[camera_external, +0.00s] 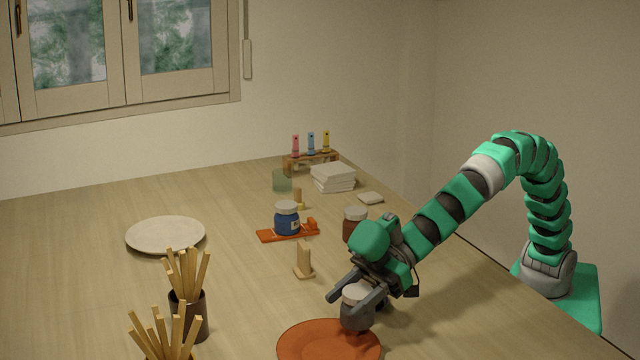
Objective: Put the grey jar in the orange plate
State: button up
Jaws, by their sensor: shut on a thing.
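The grey jar (356,312) with a pale lid is between the fingers of my gripper (352,300), which is shut on it. The jar is upright at the upper right rim of the orange plate (318,343), overlapping it in the picture. I cannot tell whether the jar's base touches the plate or hangs just above it. The plate lies at the front of the table, its lower edge cut off by the picture's border. The plate's visible surface is bare. Part of the jar is hidden by my fingers.
A blue jar (287,222) stands on an orange-red tray (265,236). A brown jar (354,226) stands behind my gripper. A small wooden stand (304,262) is left of my gripper. Pots of wooden sticks (190,318) stand at front left, a cream plate (166,234) farther back.

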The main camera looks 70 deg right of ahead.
jog(key=shift+w+a+f+p, duration=0.1)
jog(key=shift+w+a+p, duration=0.5)
jog(key=shift+a, duration=0.4)
jog(key=shift+w+a+f+p, duration=0.1)
jog(key=shift+w+a+p, duration=0.5)
jog(key=shift+a, duration=0.35)
jog(key=shift+w+a+f+p, duration=0.1)
jog(key=shift+w+a+p, duration=0.5)
jog(key=shift+a, duration=0.4)
notch_tip(320, 180, down, 4)
jog(key=b, duration=0.2)
jog(key=shift+s+r+b, duration=0.1)
jog(key=shift+r+b, duration=0.1)
jog(key=shift+b, duration=0.2)
jog(key=o, duration=1.1)
jog(key=shift+f, duration=0.1)
jog(key=shift+d, duration=0.15)
